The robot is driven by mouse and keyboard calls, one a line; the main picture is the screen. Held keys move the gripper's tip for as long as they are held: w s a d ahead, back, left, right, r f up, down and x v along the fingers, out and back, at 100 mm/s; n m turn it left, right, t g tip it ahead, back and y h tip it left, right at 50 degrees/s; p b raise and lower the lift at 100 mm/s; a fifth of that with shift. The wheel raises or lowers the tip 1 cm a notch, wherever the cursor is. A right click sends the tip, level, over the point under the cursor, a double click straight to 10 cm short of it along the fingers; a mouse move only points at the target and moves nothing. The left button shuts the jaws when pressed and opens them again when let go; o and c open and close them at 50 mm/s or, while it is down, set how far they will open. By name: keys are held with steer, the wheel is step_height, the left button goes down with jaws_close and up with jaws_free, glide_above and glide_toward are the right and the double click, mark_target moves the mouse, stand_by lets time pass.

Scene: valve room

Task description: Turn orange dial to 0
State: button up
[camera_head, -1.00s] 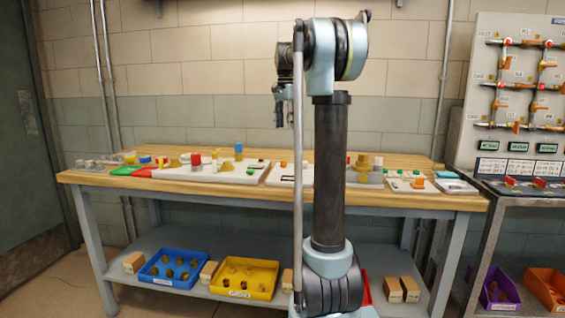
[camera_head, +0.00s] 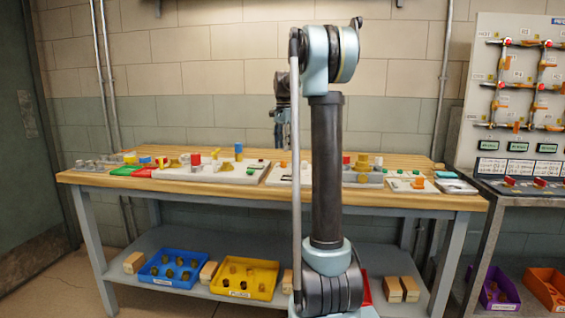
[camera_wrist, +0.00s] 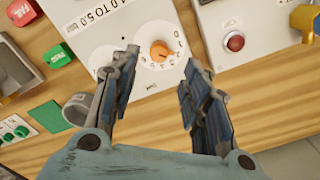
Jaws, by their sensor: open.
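The orange dial (camera_wrist: 159,50) shows in the wrist view as a small round knob on a white panel (camera_wrist: 98,55), with a ring of printed digits around it. In the head view a small orange spot on the bench (camera_head: 284,164) lies close to my gripper and may be this dial. My gripper (camera_wrist: 158,75) is open, with one finger on each side of the dial's lower edge in the picture. The fingers do not touch the dial, and nothing is between them. In the head view my gripper (camera_head: 279,136) hangs above the bench. The dial's exact setting is too small to read.
A red button (camera_wrist: 235,42) on a box stands right of the panel, near a yellow part (camera_wrist: 305,20). Bare wood (camera_wrist: 262,115) shows at lower right.

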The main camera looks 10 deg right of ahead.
mark_target(283, 163)
steer(key=shift+f, duration=3.55)
jaws_close()
